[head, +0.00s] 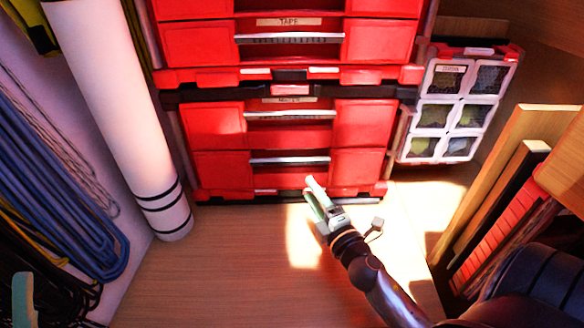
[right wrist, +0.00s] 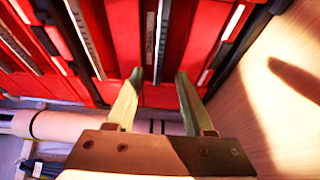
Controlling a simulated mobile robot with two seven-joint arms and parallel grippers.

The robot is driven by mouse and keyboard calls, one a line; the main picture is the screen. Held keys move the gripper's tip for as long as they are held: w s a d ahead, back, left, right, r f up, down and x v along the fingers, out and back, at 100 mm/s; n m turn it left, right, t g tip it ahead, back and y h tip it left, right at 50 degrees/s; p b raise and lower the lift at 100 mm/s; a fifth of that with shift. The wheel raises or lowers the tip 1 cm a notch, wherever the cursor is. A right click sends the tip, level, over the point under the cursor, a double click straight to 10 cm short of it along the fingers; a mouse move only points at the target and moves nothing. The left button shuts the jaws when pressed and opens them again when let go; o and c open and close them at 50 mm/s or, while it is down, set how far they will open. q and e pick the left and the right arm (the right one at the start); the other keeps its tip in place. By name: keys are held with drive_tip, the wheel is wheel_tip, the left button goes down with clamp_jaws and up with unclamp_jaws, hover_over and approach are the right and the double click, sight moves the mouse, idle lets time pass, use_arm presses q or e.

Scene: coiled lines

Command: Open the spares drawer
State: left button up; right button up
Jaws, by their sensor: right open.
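A red drawer stack (head: 215,125) stands at the back, with silver bar handles across its fronts. The top label reads TAPE (head: 289,22); a lower label (head: 290,100) is too blurred to read, and I cannot pick out a spares label. The lowest visible bar handle (head: 290,160) is just above my right gripper (head: 313,188). That gripper is open and empty in front of the bottom of the stack. In the right wrist view its fingers (right wrist: 158,88) point at the red fronts, with a bar (right wrist: 157,40) between and beyond the tips. A green tip, apparently my left gripper (head: 22,298), shows at lower left.
A white roll (head: 120,110) leans left of the stack. Blue coiled lines (head: 60,180) hang on the left wall. A case with clear windows (head: 450,110) stands right of the stack, and boards (head: 500,190) lean at the right. The wooden floor (head: 220,270) before the stack is clear.

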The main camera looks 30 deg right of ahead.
sight(291, 163)
drive_tip(key=w, duration=0.3)
drive_tip(key=w+d, duration=0.1)
drive_tip(key=w, duration=0.6)
drive_tip(key=shift+d, duration=0.3)
clamp_jaws()
idle(1.0)
